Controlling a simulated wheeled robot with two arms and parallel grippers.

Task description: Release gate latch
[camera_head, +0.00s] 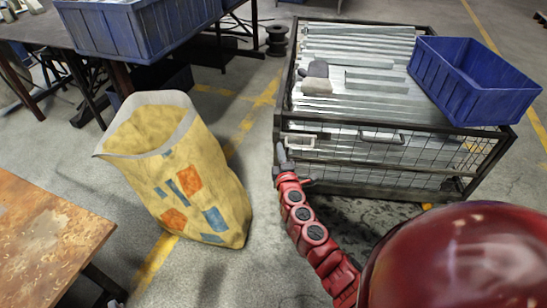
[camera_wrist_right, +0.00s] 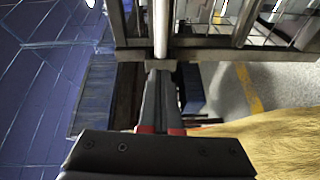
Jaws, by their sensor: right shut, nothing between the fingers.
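A wire-mesh cage (camera_head: 470,190) full of galvanized brackets (camera_head: 350,50) stands at the back right in the head view. A pale latch handle (camera_head: 300,136) shows near the left end of its front gate, and another handle (camera_head: 381,136) shows further right. My right gripper (camera_head: 280,150) is at the cage's front left corner, just left of the nearer handle. In the right wrist view the fingers (camera_wrist_right: 160,70) are together and empty, in line with a bright metal rod (camera_wrist_right: 161,30) at the frame bar. I cannot tell whether they touch it. My left gripper is out of view.
A yellow sack (camera_head: 190,180) stands on the floor left of my right arm. A blue bin (camera_head: 470,80) sits on the cage's right side. A grey-and-tan object (camera_head: 317,86) lies on the brackets. Another blue bin (camera_head: 135,30) and a wooden table (camera_head: 45,240) are at left.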

